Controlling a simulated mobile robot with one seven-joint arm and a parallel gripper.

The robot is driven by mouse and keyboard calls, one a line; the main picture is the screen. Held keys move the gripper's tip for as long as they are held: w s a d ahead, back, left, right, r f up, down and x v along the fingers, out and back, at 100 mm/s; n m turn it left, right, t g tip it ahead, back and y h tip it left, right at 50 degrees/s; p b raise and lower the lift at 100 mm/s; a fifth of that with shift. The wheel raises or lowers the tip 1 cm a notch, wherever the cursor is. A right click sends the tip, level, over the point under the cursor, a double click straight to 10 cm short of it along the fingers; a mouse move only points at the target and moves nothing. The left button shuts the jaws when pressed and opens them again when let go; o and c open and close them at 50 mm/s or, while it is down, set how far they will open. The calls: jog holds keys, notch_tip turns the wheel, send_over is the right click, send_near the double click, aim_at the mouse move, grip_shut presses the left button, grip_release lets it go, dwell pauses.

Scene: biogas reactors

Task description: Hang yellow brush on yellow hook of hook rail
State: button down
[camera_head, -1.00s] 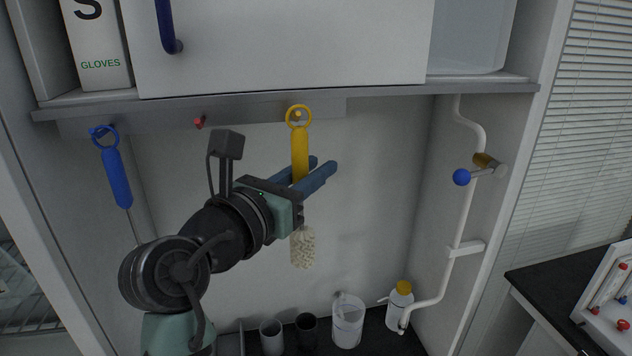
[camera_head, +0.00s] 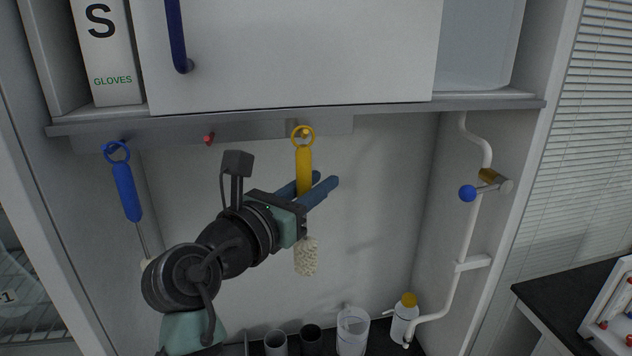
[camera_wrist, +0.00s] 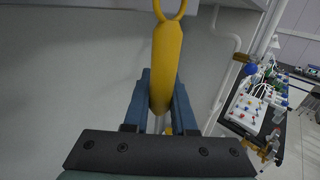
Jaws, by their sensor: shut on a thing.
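The yellow brush (camera_head: 304,172) hangs upright in the head view, its ring at the top and its pale bristle head (camera_head: 306,257) below my gripper. The yellow hook (camera_head: 304,132) shows inside the ring, on the hook rail (camera_head: 265,129). I cannot tell whether the ring rests on the hook or is only in front of it. My gripper (camera_head: 316,188) is shut on the brush handle. In the wrist view the yellow handle (camera_wrist: 166,65) stands between the blue fingers (camera_wrist: 160,100), with the ring cut off at the top edge.
A blue brush (camera_head: 126,190) hangs on the left of the rail. A red hook (camera_head: 209,138) is empty. Beakers (camera_head: 352,330) and a wash bottle (camera_head: 404,318) stand below. A white pipe with a blue-knobbed valve (camera_head: 468,193) runs down the right wall.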

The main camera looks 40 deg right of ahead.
jog(key=c, duration=0.7)
grip_release()
jog(key=shift+o, duration=0.2)
jog(key=shift+a, duration=0.1)
jog(key=b+v, duration=0.5)
jog(key=v, duration=0.8)
jog(key=shift+w, duration=0.1)
